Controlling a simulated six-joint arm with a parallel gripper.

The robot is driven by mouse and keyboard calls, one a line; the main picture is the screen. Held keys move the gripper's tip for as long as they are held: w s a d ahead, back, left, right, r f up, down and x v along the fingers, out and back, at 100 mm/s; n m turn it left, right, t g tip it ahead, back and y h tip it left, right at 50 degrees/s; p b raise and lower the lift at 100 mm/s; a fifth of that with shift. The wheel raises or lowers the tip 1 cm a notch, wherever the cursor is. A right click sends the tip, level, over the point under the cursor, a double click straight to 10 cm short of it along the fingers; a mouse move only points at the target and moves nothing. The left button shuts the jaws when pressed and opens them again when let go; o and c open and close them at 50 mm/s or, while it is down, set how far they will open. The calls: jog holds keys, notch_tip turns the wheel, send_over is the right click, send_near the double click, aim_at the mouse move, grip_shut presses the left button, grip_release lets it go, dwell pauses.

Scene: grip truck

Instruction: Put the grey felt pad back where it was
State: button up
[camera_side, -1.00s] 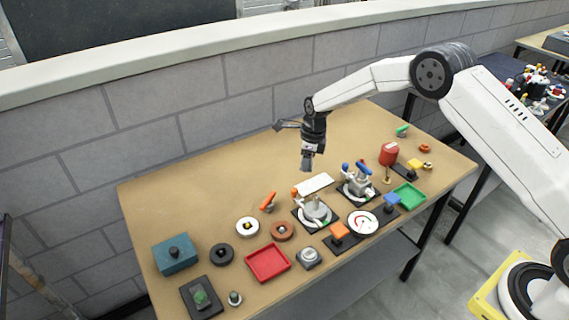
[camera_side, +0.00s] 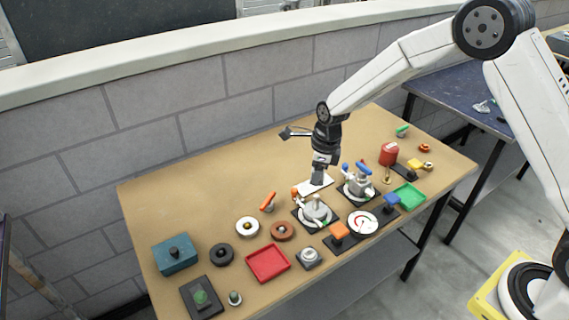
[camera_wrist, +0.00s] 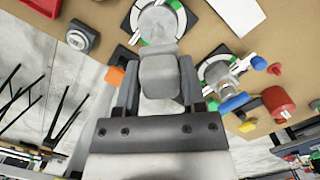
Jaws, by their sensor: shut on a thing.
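The grey felt pad (camera_wrist: 160,78) is between the two fingers of my gripper (camera_wrist: 160,92) in the wrist view, and the fingers are shut on it. In the side view my gripper (camera_side: 319,170) points down, with its tip in front of the white plate (camera_side: 311,188). The pad is hard to tell from the grey fingertips there. I cannot tell whether the pad touches the plate. The white plate also shows at the top of the wrist view (camera_wrist: 238,12).
A white dial (camera_side: 362,222), a red tray (camera_side: 268,263) and a green tray (camera_side: 409,196) lie nearer the front. The table's back left is clear.

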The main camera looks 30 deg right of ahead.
jog(key=shift+s+a+r, duration=0.1)
jog(key=shift+s, duration=0.35)
jog(key=shift+s+a+r, duration=0.1)
jog(key=shift+s, duration=0.3)
jog(key=shift+w, duration=0.15)
jog(key=w+f, duration=0.1)
jog(key=w, duration=0.1)
jog(key=w+f, duration=0.1)
jog(key=w, duration=0.2)
jog(key=w+a+f, duration=0.1)
jog(key=w+f, duration=0.1)
jog(key=w, duration=0.1)
jog(key=shift+w, duration=0.25)
send_near(283, 191)
jog(key=shift+s+a+f, duration=0.15)
jog(key=shift+s+f, duration=0.3)
jog(key=shift+f, duration=0.35)
jog(key=shift+w+f, duration=0.65)
jog(key=shift+f, duration=0.05)
jog(key=shift+f, duration=0.1)
jog(key=shift+w+f, duration=0.15)
jog(key=shift+f, duration=1.5)
